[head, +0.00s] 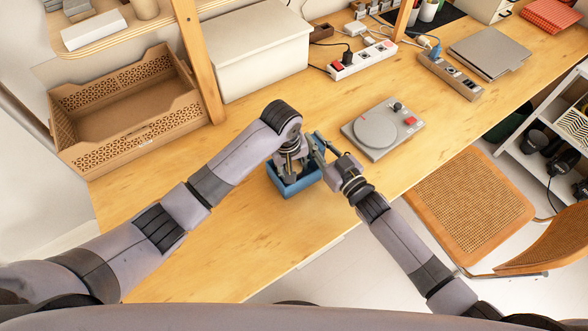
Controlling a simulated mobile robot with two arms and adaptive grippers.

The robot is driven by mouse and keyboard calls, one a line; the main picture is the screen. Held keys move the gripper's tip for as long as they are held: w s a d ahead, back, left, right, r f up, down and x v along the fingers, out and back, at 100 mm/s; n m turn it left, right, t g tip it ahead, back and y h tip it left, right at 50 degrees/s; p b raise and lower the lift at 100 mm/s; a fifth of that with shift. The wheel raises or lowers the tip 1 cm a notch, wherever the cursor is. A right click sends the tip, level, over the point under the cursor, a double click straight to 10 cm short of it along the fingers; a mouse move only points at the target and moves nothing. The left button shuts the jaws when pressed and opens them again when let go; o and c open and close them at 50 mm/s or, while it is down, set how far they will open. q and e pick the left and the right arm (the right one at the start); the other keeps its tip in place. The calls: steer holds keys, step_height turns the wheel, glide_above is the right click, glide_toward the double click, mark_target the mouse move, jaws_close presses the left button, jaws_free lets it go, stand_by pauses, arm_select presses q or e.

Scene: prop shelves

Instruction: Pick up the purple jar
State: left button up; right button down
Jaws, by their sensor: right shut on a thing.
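No purple jar can be made out in the head view. A small open blue bin (299,188) stands on the wooden table, partly hidden by both of my grippers. My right gripper (320,153) reaches in from the right and is shut on the bin's right-hand wall, as far as I can see. My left gripper (291,170) points down over the bin's opening. Its fingertips and the inside of the bin are mostly hidden, so I cannot tell whether it is open or shut.
A turntable-like grey device (376,134) stands right of the bin. A brown crate (140,100) and a lidded cream box (262,62) stand behind, left. Power strips (364,59) and a laptop (489,53) lie at the back right. The front table is clear. A wicker chair (468,205) stands right.

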mark_target(293, 167)
arm_select(q)
steer(key=shift+r, duration=0.1)
steer(key=shift+c, duration=0.2)
steer(key=shift+r, duration=0.3)
steer(key=shift+c, duration=0.7)
step_height(293, 167, up, 9)
steer(key=shift+r, duration=0.15)
arm_select(e)
steer(key=c, duration=1.5)
jaws_free()
arm_select(q)
step_height(293, 167, up, 2)
arm_select(e)
steer(key=shift+o, duration=0.2)
steer(key=v, duration=1.2)
